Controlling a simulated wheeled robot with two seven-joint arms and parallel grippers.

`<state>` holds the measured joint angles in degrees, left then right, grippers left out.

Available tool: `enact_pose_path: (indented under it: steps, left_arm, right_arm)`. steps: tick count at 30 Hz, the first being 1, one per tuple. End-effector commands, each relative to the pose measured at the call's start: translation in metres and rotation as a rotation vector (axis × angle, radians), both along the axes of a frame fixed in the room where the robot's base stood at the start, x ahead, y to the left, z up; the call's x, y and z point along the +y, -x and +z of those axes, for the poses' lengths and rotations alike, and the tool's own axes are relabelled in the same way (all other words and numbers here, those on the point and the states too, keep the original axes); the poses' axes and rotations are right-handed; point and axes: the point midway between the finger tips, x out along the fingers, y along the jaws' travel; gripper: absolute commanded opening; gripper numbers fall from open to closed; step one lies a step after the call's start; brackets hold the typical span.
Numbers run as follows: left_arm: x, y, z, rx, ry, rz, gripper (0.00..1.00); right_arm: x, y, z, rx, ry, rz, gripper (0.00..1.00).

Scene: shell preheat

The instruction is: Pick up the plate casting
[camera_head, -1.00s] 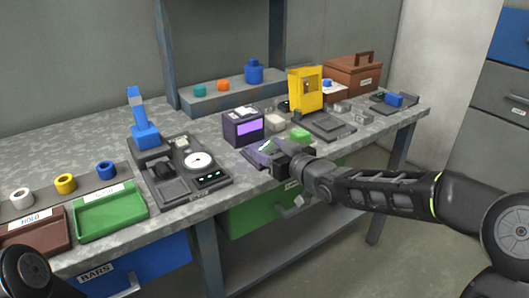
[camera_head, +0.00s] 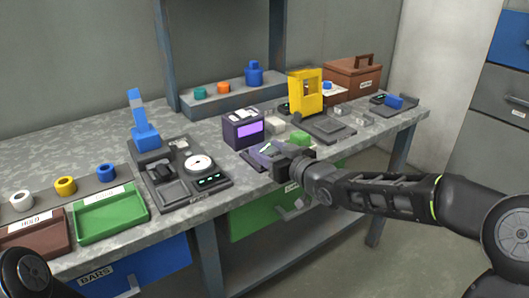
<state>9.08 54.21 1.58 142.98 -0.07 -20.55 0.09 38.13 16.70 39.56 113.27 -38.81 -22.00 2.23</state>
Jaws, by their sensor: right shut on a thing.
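My right gripper (camera_head: 279,157) reaches over the front edge of the bench, in front of the purple box. It is shut on a small, flat purple-grey piece (camera_head: 265,149), which I take to be the plate casting. The dark gripper body hides part of this piece, and its exact outline is too small to tell. A dark pad (camera_head: 250,160) shows just beneath and to the left of the jaws. I cannot tell whether the piece touches it. Of my left arm, only a dark link shows at the lower left corner; its gripper is out of view.
A yellow frame (camera_head: 305,92) stands farther back. A dial station (camera_head: 200,163) and green tray (camera_head: 110,214) lie to the left.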

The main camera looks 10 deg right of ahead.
Motion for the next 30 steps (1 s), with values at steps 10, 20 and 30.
enact_pose_path:
  steps: [10,20,30]
  left_arm:
    - [0.0,0.0,0.0,0.0,0.0,0.0,0.62]
    - [0.0,0.0,0.014,0.0,0.0,-0.001,0.62]
    - [0.0,0.0,0.044,-0.001,0.0,-0.004,0.62]
  right_arm:
    - [0.0,0.0,0.001,-0.002,-0.001,0.0,0.03]
    - [0.0,0.0,0.031,-0.005,0.001,-0.001,0.03]
    - [0.0,0.0,0.094,-0.004,0.002,0.0,0.03]
